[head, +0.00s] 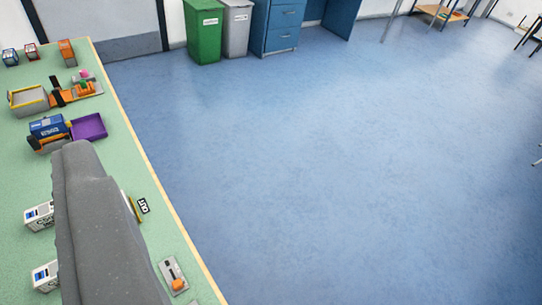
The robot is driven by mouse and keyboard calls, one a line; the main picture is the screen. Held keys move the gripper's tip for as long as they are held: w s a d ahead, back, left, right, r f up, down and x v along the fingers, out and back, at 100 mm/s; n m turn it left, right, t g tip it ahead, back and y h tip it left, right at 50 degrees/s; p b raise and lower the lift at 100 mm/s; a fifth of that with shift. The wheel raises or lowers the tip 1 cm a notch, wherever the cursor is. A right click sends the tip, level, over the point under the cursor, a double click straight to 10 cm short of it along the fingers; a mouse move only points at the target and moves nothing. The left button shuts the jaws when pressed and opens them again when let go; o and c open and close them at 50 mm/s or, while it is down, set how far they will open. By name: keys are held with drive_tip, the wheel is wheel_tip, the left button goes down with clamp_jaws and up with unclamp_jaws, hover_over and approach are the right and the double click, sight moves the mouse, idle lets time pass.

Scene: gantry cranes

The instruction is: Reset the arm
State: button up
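A grey, rounded part of my arm or gripper (95,225) reaches up from the bottom left over the green table (130,165). No separate fingertips can be made out, so its opening does not show. It hides part of the table and partly covers a small item with a dark "OUT" label (143,205) at its right side. I see nothing held.
The table carries a blue machine (48,127) with a purple tray (89,127), a grey bin (28,100), white boxes (40,215) and a lever panel (174,276). Green (203,30) and grey bins (236,28) and a blue cabinet (276,26) stand behind. The blue floor (330,180) is clear.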

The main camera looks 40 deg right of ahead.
drive_tip(key=shift+s+r, duration=0.25)
drive_tip(key=shift+s, duration=0.2)
drive_tip(key=shift+r, duration=0.1)
wheel_tip(320, 180, up, 6)
drive_tip(key=p, duration=0.6)
idle(0.4)
